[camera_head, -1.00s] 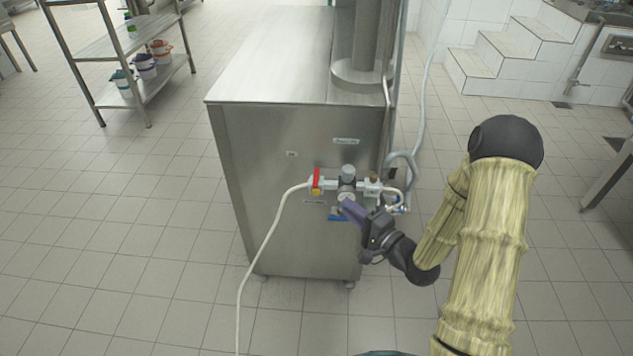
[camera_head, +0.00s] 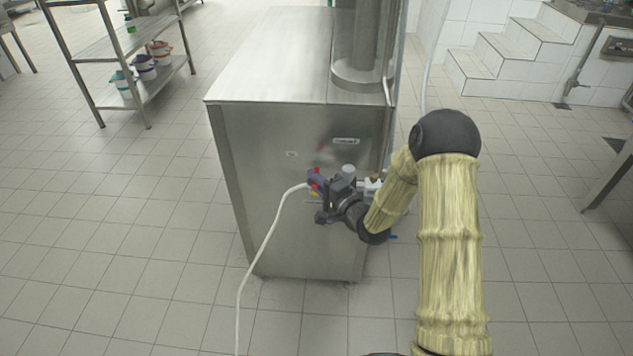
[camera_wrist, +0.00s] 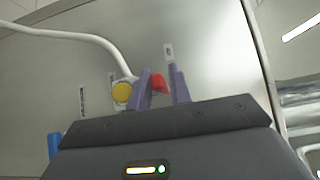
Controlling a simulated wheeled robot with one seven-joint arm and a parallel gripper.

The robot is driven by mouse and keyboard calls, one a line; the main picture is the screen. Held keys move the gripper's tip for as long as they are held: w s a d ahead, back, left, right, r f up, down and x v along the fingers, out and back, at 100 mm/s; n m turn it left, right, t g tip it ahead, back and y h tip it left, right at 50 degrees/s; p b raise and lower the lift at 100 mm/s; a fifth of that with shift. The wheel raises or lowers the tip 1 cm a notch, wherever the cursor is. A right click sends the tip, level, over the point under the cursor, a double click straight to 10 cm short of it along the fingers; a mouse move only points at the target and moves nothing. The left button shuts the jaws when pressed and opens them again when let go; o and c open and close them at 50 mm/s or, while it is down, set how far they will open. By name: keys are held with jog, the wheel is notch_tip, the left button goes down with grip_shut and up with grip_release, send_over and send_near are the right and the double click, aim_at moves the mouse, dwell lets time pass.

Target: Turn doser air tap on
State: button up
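The air tap's red handle (camera_head: 313,186) is on the side panel of the steel machine, where the white hose joins the fittings. In the wrist view, the red handle (camera_wrist: 158,83) shows between my two purple fingers, nearer the left one, with a gap to the right one. My gripper (camera_head: 316,181) is at the tap and open; it also shows in the wrist view (camera_wrist: 162,85). I cannot tell whether a finger touches the handle. A yellow round part (camera_wrist: 122,92) sits just left of the fingers. My wrist hides much of the regulator and fittings.
The white hose (camera_head: 262,250) hangs from the tap to the floor. The steel machine (camera_head: 250,190) stands before me, with a blue part (camera_wrist: 53,145) low on the left in the wrist view. A shelf rack (camera_head: 146,92) stands far left. The tiled floor around is clear.

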grip_shut()
jog(key=shift+a+m+t+h, duration=0.15)
jog(key=shift+m+t+h, duration=0.35)
jog(key=shift+h, duration=0.1)
jog(key=shift+a+f+m+t+h+b, duration=0.1)
jog(key=shift+a+m+t+h+b, duration=0.1)
jog(key=shift+m+t+h, duration=0.4)
jog(key=shift+a+m+t+h+b, duration=0.1)
jog(key=shift+a+m+t+h, duration=0.15)
jog(key=shift+m+h, duration=0.4)
jog(key=w+m+g+h+b, duration=0.1)
jog(key=m+h+b, duration=0.1)
jog(key=m+h, duration=0.2)
jog(key=w+a+m+g+h+b, duration=0.1)
jog(key=m+h, duration=0.4)
jog(key=h, duration=0.5)
jog(key=w+a+m+g+h+b, duration=0.1)
jog(key=m+h+b, duration=0.2)
jog(key=m+h, duration=0.2)
jog(key=shift+w+a+m+g+h+b, duration=0.1)
jog(key=shift+w+m+g+h+b, duration=0.1)
jog(key=shift+h, duration=0.5)
jog(key=shift+w+a+m+g+h+b, duration=0.1)
jog(key=shift+w+g+h+b, duration=0.1)
jog(key=shift+h, duration=0.45)
